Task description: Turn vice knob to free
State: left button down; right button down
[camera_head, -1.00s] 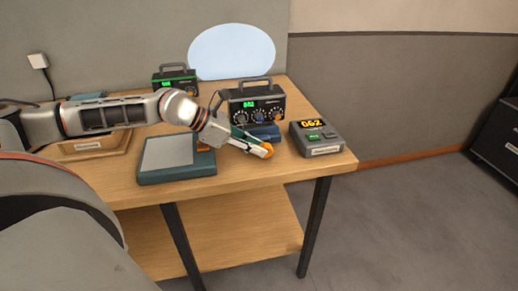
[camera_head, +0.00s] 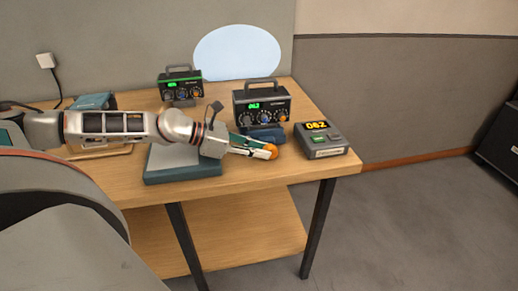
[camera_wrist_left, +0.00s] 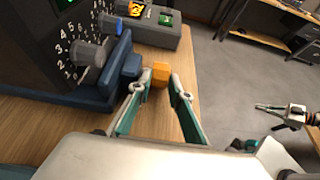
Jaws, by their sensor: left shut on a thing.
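The vice is a blue clamp (camera_head: 264,134) at the base of a black box with dials, near the table's right side. Its orange knob (camera_head: 272,151) faces the table's front edge. The knob also shows in the left wrist view (camera_wrist_left: 160,74), beside the blue vice body (camera_wrist_left: 92,94). My left gripper (camera_head: 268,151) is shut on the knob, with one fingertip on each side of it. The fingers partly hide the knob in the head view. My right gripper (camera_wrist_left: 275,112) shows small at the right of the left wrist view, away from the vice; its opening is unclear.
The black dial box (camera_head: 261,104) stands behind the knob. A grey unit with an orange display (camera_head: 320,139) sits to its right. A teal-edged flat pad (camera_head: 185,173) lies under my left wrist. A second dial box (camera_head: 181,84) stands farther back. Open floor lies beyond the table's right edge.

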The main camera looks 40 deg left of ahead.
dwell(0.4)
pick_arm(q)
jog(key=c, duration=2.1)
grip_release()
jog(key=shift+c, duration=0.2)
jog(key=shift+s+a+r, duration=0.1)
jog(key=shift+s+a, duration=0.25)
jog(key=shift+v, duration=3.25)
jog(key=shift+r, duration=0.15)
